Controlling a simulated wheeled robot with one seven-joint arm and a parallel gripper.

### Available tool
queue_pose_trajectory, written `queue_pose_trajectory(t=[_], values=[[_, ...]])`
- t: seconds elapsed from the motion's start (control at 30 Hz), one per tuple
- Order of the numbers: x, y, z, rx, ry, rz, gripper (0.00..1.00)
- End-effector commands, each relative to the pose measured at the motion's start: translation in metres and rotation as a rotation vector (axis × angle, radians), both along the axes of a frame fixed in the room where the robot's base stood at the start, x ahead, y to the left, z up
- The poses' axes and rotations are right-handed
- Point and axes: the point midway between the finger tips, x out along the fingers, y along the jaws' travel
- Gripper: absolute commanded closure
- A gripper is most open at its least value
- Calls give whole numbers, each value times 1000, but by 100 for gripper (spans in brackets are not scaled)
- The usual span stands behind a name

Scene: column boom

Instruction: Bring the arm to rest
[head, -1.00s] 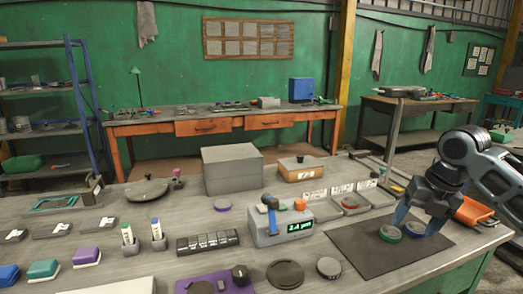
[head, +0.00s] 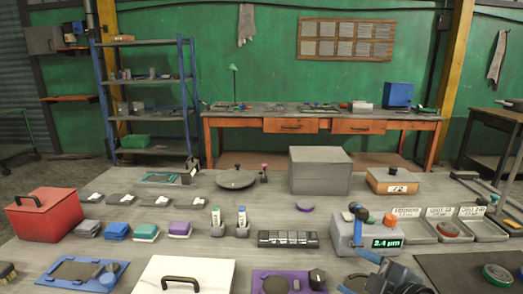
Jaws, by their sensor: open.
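My gripper (head: 358,273) is low at the bottom edge of the head view, right of centre, in front of the grey display box. Its blue fingers are apart, and I see nothing held between them. Part of my gripper and most of my arm are cut off by the frame's bottom edge. Whether the fingers touch the bench cannot be told.
The grey box with a green display (head: 352,236) stands just behind my gripper. A dark mat (head: 450,268) with a green-rimmed disc (head: 497,273) lies to the right. A purple board (head: 262,284) and white panel (head: 212,276) lie left. Labelled trays (head: 483,229) stand back right.

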Motion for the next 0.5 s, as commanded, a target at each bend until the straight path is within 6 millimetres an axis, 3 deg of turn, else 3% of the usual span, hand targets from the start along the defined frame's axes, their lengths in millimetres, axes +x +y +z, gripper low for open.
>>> queue_pose_trajectory(t=[0.03,0.2,0.37,0.5], values=[[-13,14,-8,76,7,-43,27],[-56,38,-27,299,24,-206,27],[-108,49,-47,471,48,-352,27],[-161,51,-61,588,65,-469,27]])
